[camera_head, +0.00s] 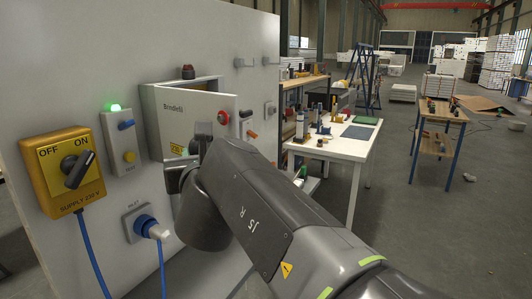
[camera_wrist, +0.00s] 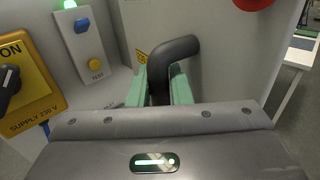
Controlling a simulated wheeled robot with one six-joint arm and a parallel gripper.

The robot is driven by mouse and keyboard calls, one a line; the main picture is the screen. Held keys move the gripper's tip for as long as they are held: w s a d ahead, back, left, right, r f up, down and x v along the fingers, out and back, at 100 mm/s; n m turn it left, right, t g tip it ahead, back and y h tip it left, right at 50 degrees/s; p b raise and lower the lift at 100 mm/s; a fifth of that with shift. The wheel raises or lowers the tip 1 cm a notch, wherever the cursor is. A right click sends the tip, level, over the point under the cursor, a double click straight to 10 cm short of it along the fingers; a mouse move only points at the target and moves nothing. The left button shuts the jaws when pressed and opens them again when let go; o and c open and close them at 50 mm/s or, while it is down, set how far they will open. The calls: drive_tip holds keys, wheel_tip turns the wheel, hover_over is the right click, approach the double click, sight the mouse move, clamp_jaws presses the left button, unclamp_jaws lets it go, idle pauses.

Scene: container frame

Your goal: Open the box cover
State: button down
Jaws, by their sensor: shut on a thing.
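The white box (camera_head: 148,120) labelled Brindahl is mounted on the grey panel. Its cover (camera_head: 205,104) seems ajar, with a dark gap along the top that widens to the right. A black curved handle (camera_wrist: 178,48) stands out from the cover in the wrist view. My gripper (camera_wrist: 160,92) is shut on this handle, with one green fingertip on each side of it. In the head view my gripper (camera_head: 190,150) is in front of the cover's lower part, and my arm hides part of the cover and the handle.
A red button (camera_head: 223,117) is near the cover's right edge. A white table (camera_head: 340,148) stands to the right.

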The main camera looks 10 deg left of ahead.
drive_tip(key=c, duration=1.4)
unclamp_jaws()
drive_tip(key=shift+b+v, duration=0.3)
drive_tip(key=shift+v, duration=6.6)
drive_tip(key=shift+w+r, duration=0.1)
drive_tip(key=shift+x, duration=6.8)
